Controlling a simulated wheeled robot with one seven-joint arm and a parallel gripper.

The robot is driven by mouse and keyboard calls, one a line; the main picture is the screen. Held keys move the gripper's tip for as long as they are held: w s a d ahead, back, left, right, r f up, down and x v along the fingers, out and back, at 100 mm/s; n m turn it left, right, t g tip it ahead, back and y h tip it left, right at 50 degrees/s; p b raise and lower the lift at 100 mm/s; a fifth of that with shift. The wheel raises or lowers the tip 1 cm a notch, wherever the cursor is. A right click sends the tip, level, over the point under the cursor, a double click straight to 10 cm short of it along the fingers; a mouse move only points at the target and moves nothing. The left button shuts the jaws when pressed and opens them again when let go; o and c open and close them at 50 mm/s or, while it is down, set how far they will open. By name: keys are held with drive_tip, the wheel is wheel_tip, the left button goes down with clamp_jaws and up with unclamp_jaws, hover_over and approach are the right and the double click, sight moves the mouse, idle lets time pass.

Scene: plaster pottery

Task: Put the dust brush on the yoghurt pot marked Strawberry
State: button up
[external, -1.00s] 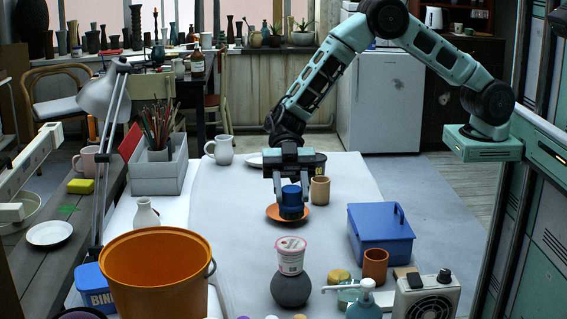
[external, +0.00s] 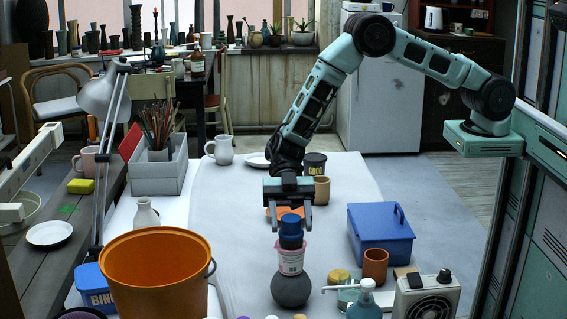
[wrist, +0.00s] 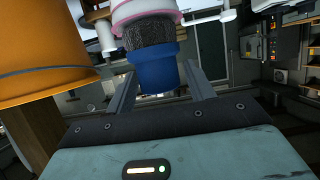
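The dust brush (external: 291,231), a short blue piece, stands upright on the pink-rimmed white yoghurt pot (external: 291,262). The pot stands on a dark grey rounded vase (external: 290,289); its label is too small to read. In the wrist view the brush (wrist: 157,70) shows its dark bristles against the pot's pink rim (wrist: 147,17). My gripper (external: 290,204) is just above the brush, pointing down. Its fingers (wrist: 160,84) are spread on either side of the blue part, with a gap showing, and hold nothing.
An orange bucket (external: 157,275) stands to the left front. A blue lidded box (external: 381,238), a brown cup (external: 375,265) and a soap dispenser (external: 363,301) are to the right. The cloth between bucket and saucer is clear.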

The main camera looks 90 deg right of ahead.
drive_tip(key=shift+r, duration=0.15)
drive_tip(key=b+v, duration=0.3)
drive_tip(key=v, duration=0.8)
drive_tip(key=a+r+m+t+h, duration=0.55)
drive_tip(key=a+r+t, duration=0.2)
drive_tip(key=r, duration=0.25)
drive_tip(key=s+d+f+m+g+h, duration=0.1)
drive_tip(key=s+d+g+h, duration=0.1)
drive_tip(key=s, duration=1)
drive_tip(key=s+d+f+m+g+h, duration=0.1)
drive_tip(key=s+d+m+g+h, duration=0.1)
drive_tip(key=s, duration=1.1)
drive_tip(key=s+d+m+g+h, duration=0.1)
drive_tip(key=s+d+g+h, duration=0.1)
drive_tip(key=s, duration=1)
drive_tip(key=shift+s+f+m+g+h, duration=0.35)
drive_tip(key=shift+f+g+h, duration=0.05)
drive_tip(key=shift+g+h, duration=0.35)
